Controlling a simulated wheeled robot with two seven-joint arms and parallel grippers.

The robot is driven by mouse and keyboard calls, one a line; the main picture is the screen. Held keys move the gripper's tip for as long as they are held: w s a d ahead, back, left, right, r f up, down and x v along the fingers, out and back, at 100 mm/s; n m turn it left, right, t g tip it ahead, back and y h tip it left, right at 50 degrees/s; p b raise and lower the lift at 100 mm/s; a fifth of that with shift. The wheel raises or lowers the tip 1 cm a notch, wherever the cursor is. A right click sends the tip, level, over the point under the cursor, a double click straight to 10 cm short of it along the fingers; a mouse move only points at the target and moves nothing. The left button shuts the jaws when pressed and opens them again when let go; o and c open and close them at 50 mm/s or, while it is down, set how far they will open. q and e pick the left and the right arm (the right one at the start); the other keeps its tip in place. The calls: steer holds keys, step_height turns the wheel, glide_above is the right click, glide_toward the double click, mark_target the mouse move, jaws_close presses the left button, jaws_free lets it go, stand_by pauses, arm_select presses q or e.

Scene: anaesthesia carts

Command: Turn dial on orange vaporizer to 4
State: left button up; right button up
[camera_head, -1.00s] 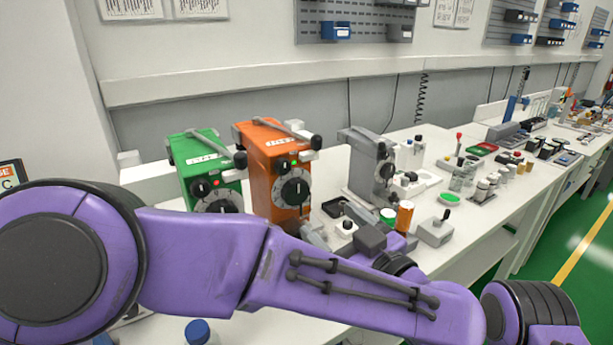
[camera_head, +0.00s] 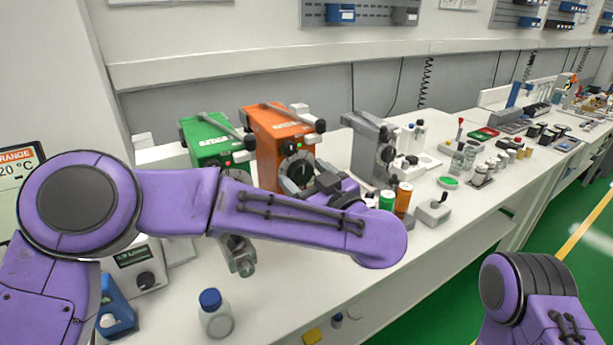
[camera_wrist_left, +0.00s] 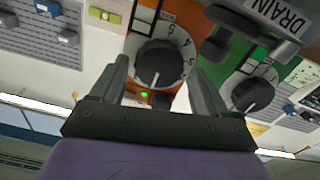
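The orange vaporizer (camera_head: 277,126) stands on the white bench, between a green one and a grey one. Its black round dial (camera_head: 297,167) is on the front face, partly covered by my left gripper (camera_head: 303,183). In the left wrist view the orange vaporizer appears upside down, with its dial (camera_wrist_left: 158,62) between the two fingers. The left gripper (camera_wrist_left: 160,88) is open, its fingertips on either side of the dial and apart from each other. I cannot tell whether they touch it or which number is set. My right arm shows at the lower right; its gripper is out of view.
The green vaporizer (camera_head: 208,140) stands close on the left, with its own dial (camera_wrist_left: 252,94). The grey vaporizer (camera_head: 369,150) is on the right. An orange-brown bottle (camera_head: 403,198) and a blue-capped bottle (camera_head: 214,316) stand on the bench. Some bench in front is clear.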

arm_select(q)
steer(key=shift+w+f, duration=0.1)
steer(key=shift+w, duration=0.05)
steer(key=c, duration=0.8)
steer(key=shift+o, duration=0.2)
steer(key=n, duration=0.3)
steer(key=shift+f, duration=0.1)
steer(key=shift+a+n+b, duration=0.1)
steer(key=shift+n+b, duration=0.6)
steer(key=shift+n, duration=1)
